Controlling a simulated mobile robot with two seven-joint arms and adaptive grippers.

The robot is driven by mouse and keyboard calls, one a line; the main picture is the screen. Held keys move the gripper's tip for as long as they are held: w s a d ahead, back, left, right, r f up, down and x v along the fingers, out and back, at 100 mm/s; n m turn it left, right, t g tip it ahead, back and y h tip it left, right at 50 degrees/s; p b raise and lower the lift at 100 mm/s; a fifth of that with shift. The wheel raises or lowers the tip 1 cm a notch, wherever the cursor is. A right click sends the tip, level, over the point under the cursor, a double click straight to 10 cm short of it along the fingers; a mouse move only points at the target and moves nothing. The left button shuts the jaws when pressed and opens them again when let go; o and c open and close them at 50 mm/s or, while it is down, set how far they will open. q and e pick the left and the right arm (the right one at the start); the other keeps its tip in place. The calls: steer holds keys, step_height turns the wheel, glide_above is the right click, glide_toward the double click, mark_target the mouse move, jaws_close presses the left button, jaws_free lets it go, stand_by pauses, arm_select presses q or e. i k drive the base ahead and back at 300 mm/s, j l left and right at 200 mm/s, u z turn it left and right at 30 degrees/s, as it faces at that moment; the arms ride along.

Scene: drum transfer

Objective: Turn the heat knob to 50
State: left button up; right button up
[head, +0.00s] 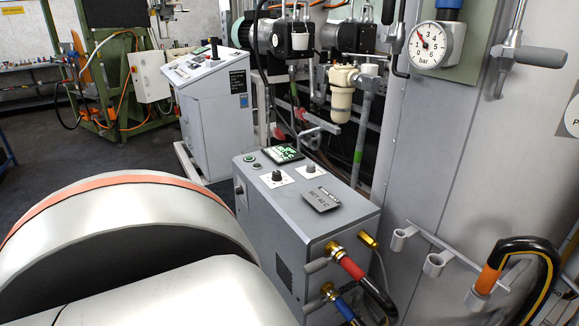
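A grey control box (300,225) stands in the middle of the head view. Which one is the heat knob, and where each points, is too small to tell. A small lit display (283,154) with green marks sits behind them. A dark grey plate (321,199) with lettering lies at the front right of the top. Neither of my grippers is in view, and nothing touches the knobs.
Red (347,266) and blue (343,304) hose fittings stick out of the box's front. A pressure gauge (431,45) is on the panel at right, above hooks and a black-yellow hose (545,265). Large, close grey shapes block the lower left. Space directly above the knobs is clear.

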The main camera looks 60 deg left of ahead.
mark_target(277, 175)
steer(key=j+z, duration=0.1)
steer(key=j, duration=0.3)
steer(key=k+j+z, duration=0.1)
steer(key=j, duration=0.25)
steer(key=k+j+z, duration=0.1)
steer(key=j, duration=0.3)
steer(key=k+j, duration=0.1)
steer(key=j, duration=0.25)
steer(key=k+j+z, duration=0.15)
steer(key=j, duration=0.2)
steer(key=k+j, duration=0.1)
steer(key=j, duration=0.3)
steer(key=k+j, duration=0.1)
steer(key=j, duration=0.25)
steer(key=k+j, duration=0.1)
steer(key=j, duration=0.3)
steer(key=k+j, duration=0.1)
steer(key=j, duration=0.25)
steer(key=k+j, duration=0.1)
steer(key=j, duration=0.3)
steer(key=z, duration=0.05)
